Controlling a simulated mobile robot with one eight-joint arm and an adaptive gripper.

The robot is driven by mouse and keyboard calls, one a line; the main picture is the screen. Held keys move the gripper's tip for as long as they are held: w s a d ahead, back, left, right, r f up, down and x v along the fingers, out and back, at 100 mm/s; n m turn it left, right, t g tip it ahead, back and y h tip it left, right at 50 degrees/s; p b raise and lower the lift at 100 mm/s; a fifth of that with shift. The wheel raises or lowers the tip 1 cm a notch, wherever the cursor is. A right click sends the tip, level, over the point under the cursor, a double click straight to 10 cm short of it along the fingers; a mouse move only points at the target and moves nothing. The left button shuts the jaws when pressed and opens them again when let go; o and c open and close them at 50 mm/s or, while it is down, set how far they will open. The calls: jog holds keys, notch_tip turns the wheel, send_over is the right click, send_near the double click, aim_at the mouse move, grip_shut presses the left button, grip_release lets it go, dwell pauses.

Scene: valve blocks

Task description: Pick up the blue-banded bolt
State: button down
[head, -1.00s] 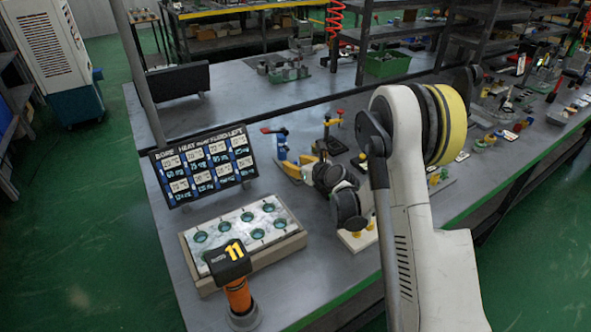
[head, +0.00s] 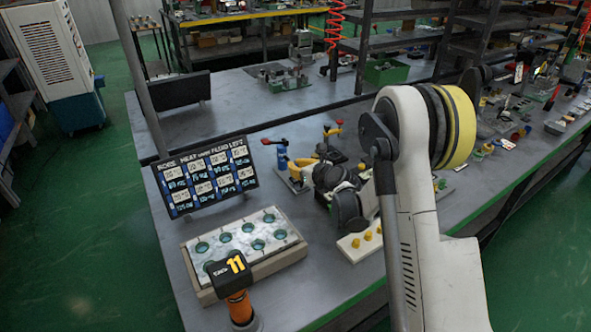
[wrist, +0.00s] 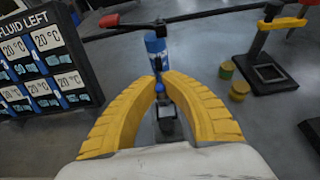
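A blue-banded upright piece with a red-ended black crossbar (head: 282,157) stands over a dark base on the bench in the head view; it looks like the blue-banded bolt. In the wrist view its blue and white shaft (wrist: 155,46) is upright, just past my fingertips. My gripper (wrist: 162,76) has two yellow ribbed fingers that curve in until their tips nearly meet, in line with this shaft. Whether they touch it is unclear.
A board of readings (head: 206,177) is at left. A metal block with several bores (head: 270,212) and an orange-handled tool marked 11 (head: 238,305) are in front. A pale tray (head: 352,250) holds yellow pegs.

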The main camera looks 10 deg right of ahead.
jog(key=s+d+r+p, duration=0.3)
jog(key=d+r, duration=0.4)
jog(key=d, duration=0.3)
jog(key=shift+p+v, duration=0.35)
jog(key=shift+v, duration=0.6)
jog(key=shift+f, duration=0.2)
jog(key=shift+c, duration=2.2)
grip_release()
jog(key=shift+s+d, duration=0.1)
jog(key=shift+s, duration=0.05)
